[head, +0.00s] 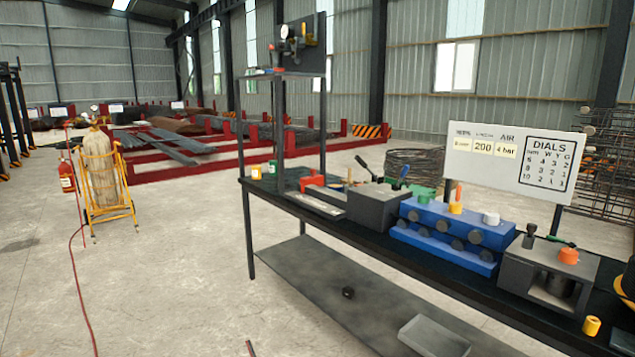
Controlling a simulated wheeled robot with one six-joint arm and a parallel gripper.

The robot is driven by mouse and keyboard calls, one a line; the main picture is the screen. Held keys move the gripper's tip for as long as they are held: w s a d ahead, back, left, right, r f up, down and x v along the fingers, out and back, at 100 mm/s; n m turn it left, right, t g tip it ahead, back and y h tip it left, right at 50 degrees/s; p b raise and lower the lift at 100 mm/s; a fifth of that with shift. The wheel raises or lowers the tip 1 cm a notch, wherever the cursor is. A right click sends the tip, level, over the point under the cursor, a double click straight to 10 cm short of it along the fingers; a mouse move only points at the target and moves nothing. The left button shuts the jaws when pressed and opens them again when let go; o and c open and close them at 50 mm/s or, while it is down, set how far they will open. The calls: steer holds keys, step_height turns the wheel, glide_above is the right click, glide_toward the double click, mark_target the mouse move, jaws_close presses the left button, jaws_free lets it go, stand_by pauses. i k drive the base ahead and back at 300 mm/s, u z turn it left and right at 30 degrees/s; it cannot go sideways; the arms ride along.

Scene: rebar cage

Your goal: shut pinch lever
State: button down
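A grey box (385,206) stands on the long dark workbench. A dark lever (364,166) leans up to the left from its top, and a blue-handled lever (403,173) stands tilted to the right beside it. At the right, a grey block (548,273) carries an orange knob (569,256) and a green-handled lever (559,241) that lies nearly flat. I cannot tell which of these levers is the pinch lever, as none has a readable label. My gripper is not in view.
A blue unit (450,232) with several dark rollers sits between the boxes. A white sign board (516,161) stands behind. A yellow ring (591,326) is near the bench's front edge. A lower shelf (330,290) holds a grey tray (434,337). The concrete floor at left is open, crossed by a red hose.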

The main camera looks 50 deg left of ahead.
mark_target(403, 172)
steer(key=u, duration=0.7)
steer(key=i, duration=0.4)
steer(key=u, duration=0.7)
steer(key=i, duration=1.15)
steer(key=z, duration=1.45)
steer(key=k, duration=0.75)
steer(key=u, duration=1.15)
steer(key=i, duration=0.2)
steer(key=u, duration=0.05)
